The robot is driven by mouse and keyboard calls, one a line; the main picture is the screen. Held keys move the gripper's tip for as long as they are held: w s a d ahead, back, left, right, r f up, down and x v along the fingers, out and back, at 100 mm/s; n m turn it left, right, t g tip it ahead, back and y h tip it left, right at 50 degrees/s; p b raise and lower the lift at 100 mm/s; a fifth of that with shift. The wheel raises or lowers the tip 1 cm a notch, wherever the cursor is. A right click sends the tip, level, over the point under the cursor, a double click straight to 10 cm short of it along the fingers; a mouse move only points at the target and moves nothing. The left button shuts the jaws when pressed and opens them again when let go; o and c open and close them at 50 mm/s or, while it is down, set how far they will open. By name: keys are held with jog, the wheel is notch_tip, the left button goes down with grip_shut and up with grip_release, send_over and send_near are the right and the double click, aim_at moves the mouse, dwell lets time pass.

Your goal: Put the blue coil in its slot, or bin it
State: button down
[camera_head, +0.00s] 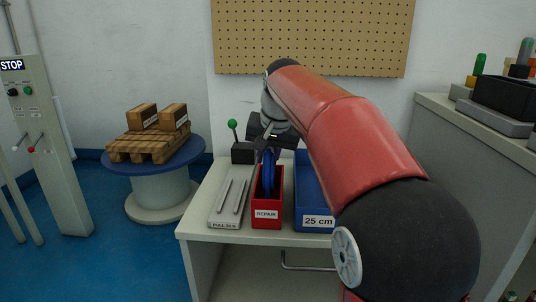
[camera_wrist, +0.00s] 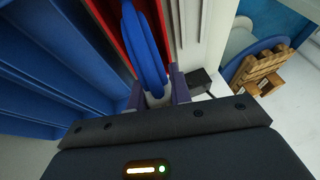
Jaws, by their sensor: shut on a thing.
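The blue coil (camera_head: 268,172) is upright in the head view, inside or just over the red bin labelled REPAIR (camera_head: 267,214). It also shows in the wrist view (camera_wrist: 145,50), with the red bin's walls around it. My gripper (camera_wrist: 158,97) is shut on the near end of the coil. In the head view my gripper (camera_head: 269,142) is above the red bin, partly hidden by my arm. Whether the coil touches the bin floor is hidden. A blue slotted rack labelled 25 cm (camera_head: 318,221) stands to the right of the red bin.
A grey tray marked PULL (camera_head: 225,222) with two metal rods lies left of the red bin. A black box with a green-knobbed lever (camera_head: 242,152) stands behind it. A round blue table (camera_head: 190,156) with a wooden pallet (camera_head: 150,146) stands left. A pegboard (camera_head: 312,40) hangs behind.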

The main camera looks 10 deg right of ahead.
jog(key=c, duration=1.2)
grip_release()
jog(key=shift+f, duration=0.1)
jog(key=p+v, duration=0.2)
jog(key=v, duration=0.5)
jog(key=shift+r, duration=0.25)
jog(key=shift+s+r, duration=0.15)
